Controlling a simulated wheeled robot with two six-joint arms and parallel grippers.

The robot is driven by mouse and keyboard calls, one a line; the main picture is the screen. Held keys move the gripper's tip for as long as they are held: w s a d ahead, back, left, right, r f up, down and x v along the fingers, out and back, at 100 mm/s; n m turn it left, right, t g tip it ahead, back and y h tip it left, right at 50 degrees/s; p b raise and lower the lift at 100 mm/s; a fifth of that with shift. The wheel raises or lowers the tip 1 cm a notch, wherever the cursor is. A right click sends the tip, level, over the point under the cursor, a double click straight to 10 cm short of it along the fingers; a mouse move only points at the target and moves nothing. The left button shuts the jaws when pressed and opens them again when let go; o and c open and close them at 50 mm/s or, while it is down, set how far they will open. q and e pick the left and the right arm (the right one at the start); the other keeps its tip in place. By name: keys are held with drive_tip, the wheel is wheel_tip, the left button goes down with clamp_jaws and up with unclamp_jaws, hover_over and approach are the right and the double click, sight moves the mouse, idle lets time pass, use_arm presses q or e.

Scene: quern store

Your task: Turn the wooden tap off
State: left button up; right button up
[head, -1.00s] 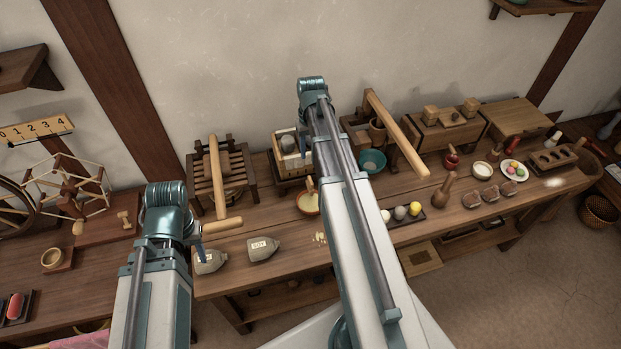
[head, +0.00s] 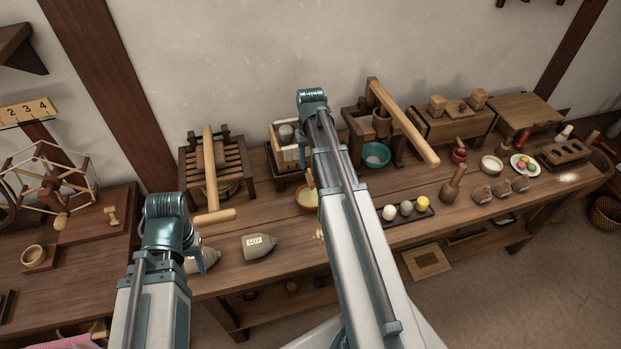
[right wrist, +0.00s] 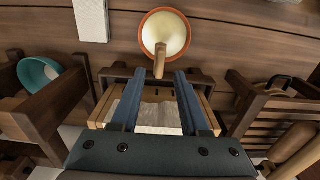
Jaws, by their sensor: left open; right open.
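A light wooden piece that looks like the tap (right wrist: 159,60) sticks out from a wooden box (right wrist: 205,104) over an orange-rimmed bowl (right wrist: 180,19) of cream-coloured contents. In the head view the tap (head: 310,177) shows small above the bowl (head: 304,198), beside my right arm. I cannot tell whether it is on or off. My right gripper (right wrist: 158,77) is open, pointing at the tap, its two blue fingers either side of it in the picture; contact is not visible. My left gripper (head: 205,258) is open over the front left of the bench, mostly hidden behind its own wrist.
A slatted press with a long wooden handle (head: 210,160) stands left of the box. A lever device (head: 405,125) and teal bowl (head: 375,154) stand right. A labelled grey bag (head: 259,247) lies at the front. An egg tray (head: 425,212) sits right of my right arm.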

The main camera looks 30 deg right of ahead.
sight(310, 172)
wheel_tip(310, 172, down, 4)
drive_tip(key=b, duration=0.3)
drive_tip(key=shift+f, duration=0.25)
clamp_jaws()
